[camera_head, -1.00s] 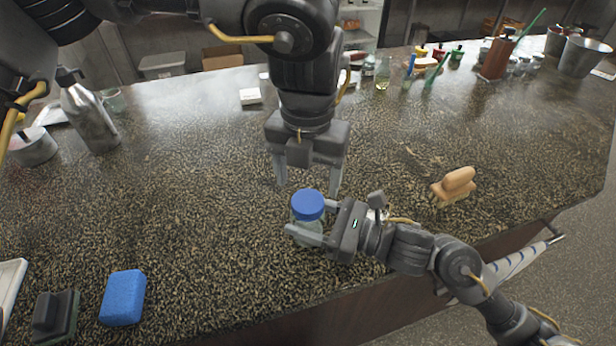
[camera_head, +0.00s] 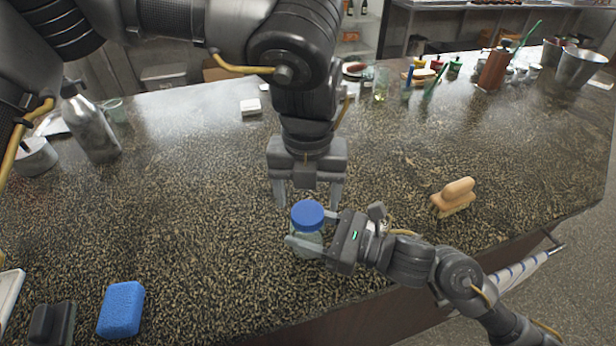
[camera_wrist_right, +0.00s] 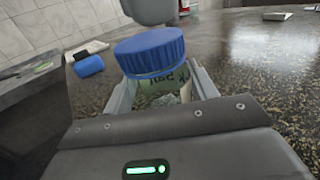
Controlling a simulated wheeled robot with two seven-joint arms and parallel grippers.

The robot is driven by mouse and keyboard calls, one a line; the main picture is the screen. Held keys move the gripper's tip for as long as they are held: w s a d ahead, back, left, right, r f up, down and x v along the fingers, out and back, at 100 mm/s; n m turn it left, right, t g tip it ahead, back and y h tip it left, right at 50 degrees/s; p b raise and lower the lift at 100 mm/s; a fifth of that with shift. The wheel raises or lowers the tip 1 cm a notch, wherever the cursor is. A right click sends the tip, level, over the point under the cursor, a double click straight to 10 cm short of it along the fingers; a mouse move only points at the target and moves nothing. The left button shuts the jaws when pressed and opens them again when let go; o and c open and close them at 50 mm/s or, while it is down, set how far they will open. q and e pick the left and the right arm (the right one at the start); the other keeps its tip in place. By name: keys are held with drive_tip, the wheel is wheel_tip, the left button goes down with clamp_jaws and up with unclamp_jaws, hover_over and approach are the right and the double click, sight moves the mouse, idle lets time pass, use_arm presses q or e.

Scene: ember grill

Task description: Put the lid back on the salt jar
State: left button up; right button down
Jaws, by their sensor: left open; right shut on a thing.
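The salt jar (camera_head: 306,241) is a clear jar with printed text, upright near the counter's front edge; it also shows in the right wrist view (camera_wrist_right: 160,90). The blue ribbed lid (camera_head: 307,214) sits on the jar's mouth; in the right wrist view the lid (camera_wrist_right: 150,52) covers the top, and I cannot tell if it is screwed tight. My right gripper (camera_head: 310,232) is shut on the jar's body below the lid. My left gripper (camera_head: 308,196) points down, open and empty, its fingers spread just behind and above the lid.
A blue sponge (camera_head: 121,310) lies at the front left and a wooden-handled brush (camera_head: 456,195) to the right. A metal bottle (camera_head: 91,125) stands at the left. Bottles and cups line the back. The counter around the jar is clear.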

sight(307, 212)
use_arm(q)
drive_tip(key=shift+f, duration=1.55)
drive_tip(key=c, duration=1)
drive_tip(key=o, duration=1.2)
drive_tip(key=shift+c, duration=0.2)
drive_tip(key=shift+r, duration=0.1)
wheel_tip(307, 212, up, 12)
use_arm(e)
drive_tip(key=shift+c, duration=1.9)
unclamp_jaws()
